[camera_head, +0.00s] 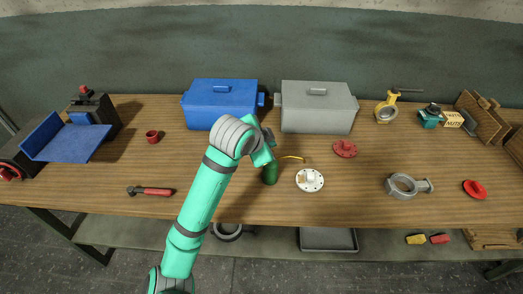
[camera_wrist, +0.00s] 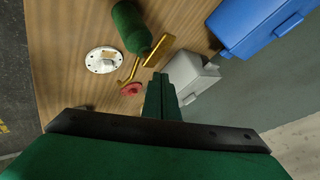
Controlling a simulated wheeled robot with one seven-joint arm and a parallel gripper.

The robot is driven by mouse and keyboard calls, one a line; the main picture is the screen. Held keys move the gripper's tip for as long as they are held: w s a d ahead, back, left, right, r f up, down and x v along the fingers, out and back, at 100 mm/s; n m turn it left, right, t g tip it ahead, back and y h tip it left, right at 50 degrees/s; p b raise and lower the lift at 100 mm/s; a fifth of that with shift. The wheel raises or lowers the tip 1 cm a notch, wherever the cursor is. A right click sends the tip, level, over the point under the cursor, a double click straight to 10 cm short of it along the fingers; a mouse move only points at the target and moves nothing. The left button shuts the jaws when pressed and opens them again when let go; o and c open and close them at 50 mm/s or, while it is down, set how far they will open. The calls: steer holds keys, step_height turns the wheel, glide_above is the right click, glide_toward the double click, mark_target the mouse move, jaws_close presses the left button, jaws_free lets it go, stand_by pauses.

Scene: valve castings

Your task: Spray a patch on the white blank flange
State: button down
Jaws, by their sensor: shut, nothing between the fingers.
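The white blank flange (camera_head: 310,187) lies flat on the bench, right of my arm, with a raised hub and a ring of holes. It also shows in the wrist view (camera_wrist: 95,60), with a small tan area beside the hub. A green bottle with a yellow spout and lever, seemingly the sprayer (camera_head: 270,175), is left of the flange; it also shows in the wrist view (camera_wrist: 128,27). My gripper (camera_wrist: 161,77) is shut and empty, its tips close to the yellow lever in that picture. Contact cannot be told. In the head view my wrist partly hides this area.
A blue lidded box (camera_head: 220,108) and a grey lidded box (camera_head: 318,112) stand behind. A red flange (camera_head: 345,148) lies behind right of the white one. A grey valve body (camera_head: 404,188) is farther right. A red-handled tool (camera_head: 155,191) lies left. The front bench between has free room.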

steer(key=shift+r, duration=2.2)
